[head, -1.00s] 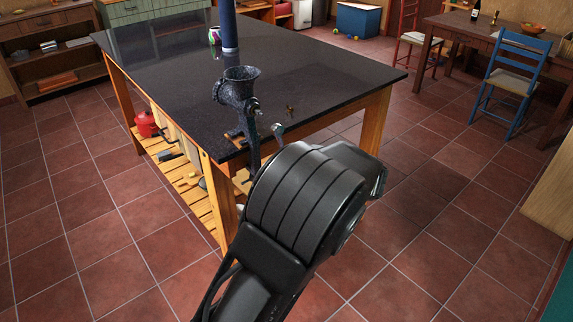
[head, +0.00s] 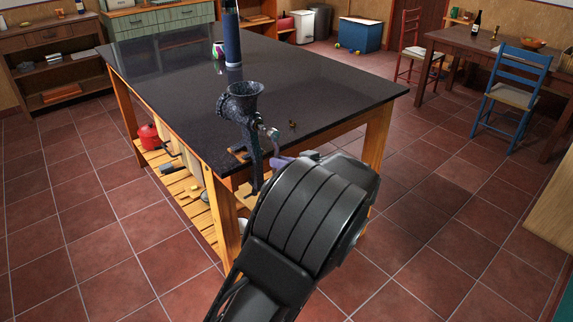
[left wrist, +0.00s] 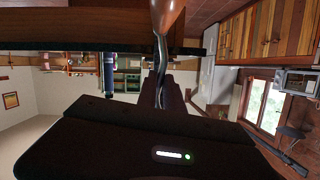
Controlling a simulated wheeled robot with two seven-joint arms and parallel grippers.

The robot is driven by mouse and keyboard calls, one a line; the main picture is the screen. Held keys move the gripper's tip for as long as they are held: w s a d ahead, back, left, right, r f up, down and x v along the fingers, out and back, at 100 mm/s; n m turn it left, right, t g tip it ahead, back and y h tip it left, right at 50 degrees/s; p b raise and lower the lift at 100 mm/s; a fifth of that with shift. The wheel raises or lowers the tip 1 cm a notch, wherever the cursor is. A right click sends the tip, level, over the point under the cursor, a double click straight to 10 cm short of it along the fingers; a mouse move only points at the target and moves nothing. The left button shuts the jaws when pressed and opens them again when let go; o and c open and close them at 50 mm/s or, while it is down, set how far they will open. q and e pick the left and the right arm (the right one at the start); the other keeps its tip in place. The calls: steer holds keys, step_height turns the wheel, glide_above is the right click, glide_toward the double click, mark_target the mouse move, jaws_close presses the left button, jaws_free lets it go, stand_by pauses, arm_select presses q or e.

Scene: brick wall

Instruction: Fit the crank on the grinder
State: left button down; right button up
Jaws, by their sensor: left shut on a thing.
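The dark speckled grinder (head: 240,106) stands upright, clamped at the near edge of the dark table. The grey metal crank (head: 271,134) shows just right of the grinder, its upper end at or very near the grinder's shaft. I cannot tell whether they touch or are joined. My left gripper (head: 281,162) is shut on the crank, below and right of the grinder. My forearm hides most of it. In the left wrist view the crank's metal arm (left wrist: 161,50) runs from between the fingers to an orange-brown wooden handle (left wrist: 169,14). My right gripper is not seen.
A blue post-like object (head: 232,45) stands farther back. The tiled floor (head: 430,240) to the right is clear up to the blue chair (head: 510,90).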

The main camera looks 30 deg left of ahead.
arm_select(q)
steer(key=shift+w+a, duration=0.3)
steer(key=shift+a, duration=0.65)
steer(key=shift+a+b, duration=0.4)
steer(key=shift+w, duration=0.1)
stand_by(0.5)
steer(key=shift+b, duration=0.55)
stand_by(0.3)
